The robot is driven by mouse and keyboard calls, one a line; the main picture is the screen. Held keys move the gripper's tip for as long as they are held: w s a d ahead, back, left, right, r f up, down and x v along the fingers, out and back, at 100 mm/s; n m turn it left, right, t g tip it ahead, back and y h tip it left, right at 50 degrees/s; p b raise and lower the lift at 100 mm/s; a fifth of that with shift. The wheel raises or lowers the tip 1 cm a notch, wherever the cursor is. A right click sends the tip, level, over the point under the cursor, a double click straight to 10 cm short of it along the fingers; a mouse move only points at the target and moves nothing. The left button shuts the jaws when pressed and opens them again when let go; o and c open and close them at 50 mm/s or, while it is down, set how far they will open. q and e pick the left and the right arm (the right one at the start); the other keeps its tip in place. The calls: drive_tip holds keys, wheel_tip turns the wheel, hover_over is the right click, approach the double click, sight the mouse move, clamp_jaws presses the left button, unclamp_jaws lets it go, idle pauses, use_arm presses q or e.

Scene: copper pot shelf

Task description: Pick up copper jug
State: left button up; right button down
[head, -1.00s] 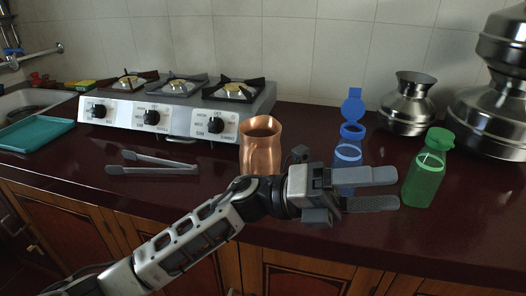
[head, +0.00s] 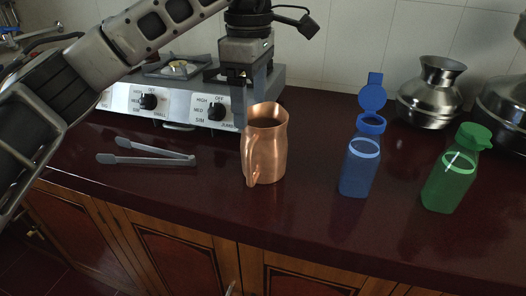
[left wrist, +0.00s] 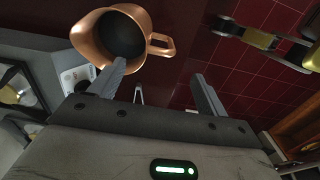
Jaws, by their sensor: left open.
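The copper jug (head: 268,150) stands upright on the dark red counter, its handle on the left side and toward me. My left gripper (head: 240,112) points down just left of and behind the jug's rim in the head view. In the left wrist view, the jug (left wrist: 98,38) is seen from above at upper left, with its dark opening and its handle pointing right. The left gripper (left wrist: 158,84) is open there with nothing between its fingers. One finger overlaps the jug's near edge in the picture; I cannot tell whether they touch.
A blue bottle (head: 359,168) with its lid up and a green bottle (head: 452,172) stand right of the jug. Metal tongs (head: 150,153) lie at left. A gas stove (head: 180,108) is behind, and a steel pot (head: 430,95) stands at back right. The counter's front is clear.

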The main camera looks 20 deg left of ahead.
sight(253, 140)
use_arm(q)
wheel_tip(253, 140, down, 6)
drive_tip(key=shift+f+b, duration=0.1)
drive_tip(key=shift+b, duration=0.25)
wheel_tip(253, 140, down, 5)
drive_tip(key=shift+s+d, duration=0.1)
drive_tip(key=shift+s, duration=0.05)
drive_tip(key=c, duration=1.5)
clamp_jaws()
